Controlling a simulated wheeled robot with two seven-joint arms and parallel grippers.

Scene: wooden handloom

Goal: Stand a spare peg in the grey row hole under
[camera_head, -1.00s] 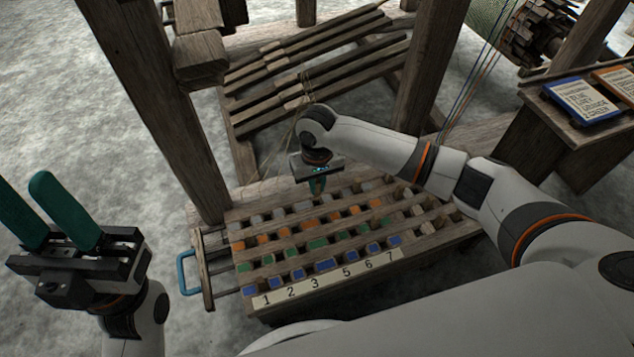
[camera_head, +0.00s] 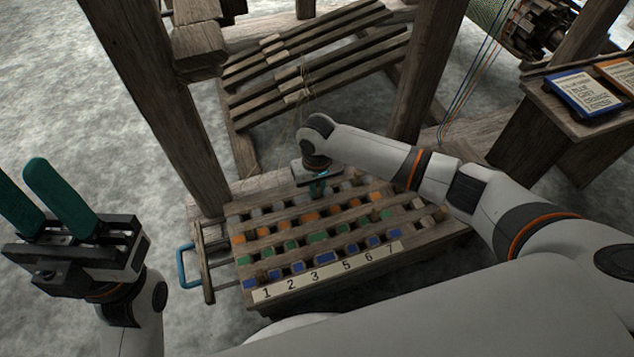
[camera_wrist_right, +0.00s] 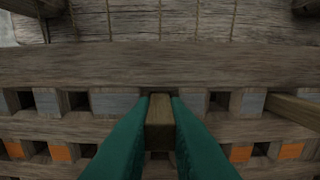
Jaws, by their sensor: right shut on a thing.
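The pegboard (camera_head: 325,283) has rows of square holes with grey, orange, green and blue marks, grey farthest back. Several numbers run along its front strip. My right gripper (camera_head: 318,192) is over the back rows near the middle. Its teal fingers are shut on a wooden peg (camera_wrist_right: 160,118), seen nearly end-on in the right wrist view. The peg appears at the grey row (camera_wrist_right: 116,102), between grey marks; whether its lower end is in a hole is hidden. My left gripper (camera_head: 24,192) is open and empty, off the board to the left.
Another wooden peg (camera_wrist_right: 294,109) shows at the right of the right wrist view. A blue handle (camera_head: 184,270) sticks out at the board's left. Loom posts (camera_head: 165,110) and treadles (camera_head: 325,70) stand behind. Cards (camera_head: 584,96) lie on a stand at right.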

